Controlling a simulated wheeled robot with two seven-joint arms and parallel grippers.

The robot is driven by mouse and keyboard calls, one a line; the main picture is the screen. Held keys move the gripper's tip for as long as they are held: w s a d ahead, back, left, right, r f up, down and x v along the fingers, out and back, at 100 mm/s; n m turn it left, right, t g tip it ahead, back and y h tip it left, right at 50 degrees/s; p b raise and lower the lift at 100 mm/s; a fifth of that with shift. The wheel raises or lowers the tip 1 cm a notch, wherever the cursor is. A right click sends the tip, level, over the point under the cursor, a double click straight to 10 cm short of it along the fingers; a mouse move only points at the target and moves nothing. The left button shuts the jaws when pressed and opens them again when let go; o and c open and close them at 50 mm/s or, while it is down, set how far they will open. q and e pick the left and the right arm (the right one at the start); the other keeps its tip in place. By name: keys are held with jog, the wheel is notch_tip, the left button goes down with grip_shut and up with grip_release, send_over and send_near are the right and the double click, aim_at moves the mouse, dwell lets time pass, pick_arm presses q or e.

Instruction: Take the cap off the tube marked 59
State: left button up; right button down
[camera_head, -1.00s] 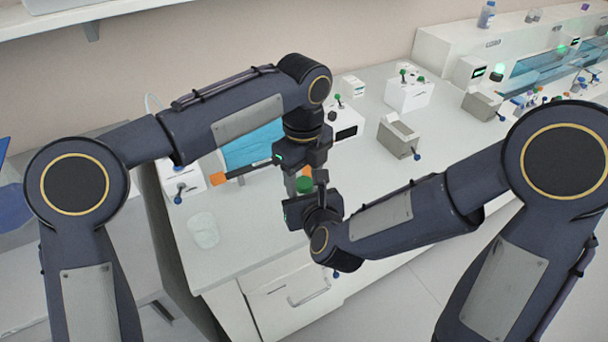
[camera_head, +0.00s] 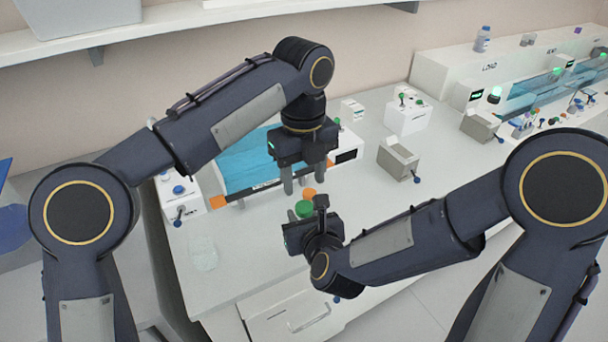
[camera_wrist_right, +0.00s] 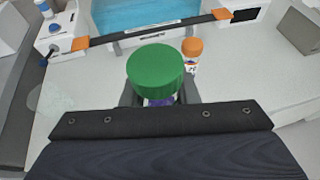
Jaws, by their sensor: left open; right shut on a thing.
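A tube with a wide green cap (camera_head: 304,209) is held in my right gripper (camera_wrist_right: 160,99), which is shut on it below the cap. In the right wrist view the green cap (camera_wrist_right: 155,70) hides most of the tube, and I cannot read its marking. An orange-capped tube (camera_wrist_right: 192,55) with a small label shows just behind it; the number is too small to read. Its orange cap (camera_head: 309,193) also shows in the head view. My left gripper (camera_head: 303,182) points down above these caps, its fingers apart with nothing seen between them.
A blue-topped station (camera_head: 245,165) with a dark front bar and orange end pieces lies behind the grippers.

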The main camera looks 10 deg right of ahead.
aim_at(304, 206)
pick_arm(q)
notch_tip(304, 206, down, 7)
jog(key=shift+r, duration=0.15)
jog(key=c, duration=1)
jog(key=n, duration=0.3)
jog(key=o, duration=1.1)
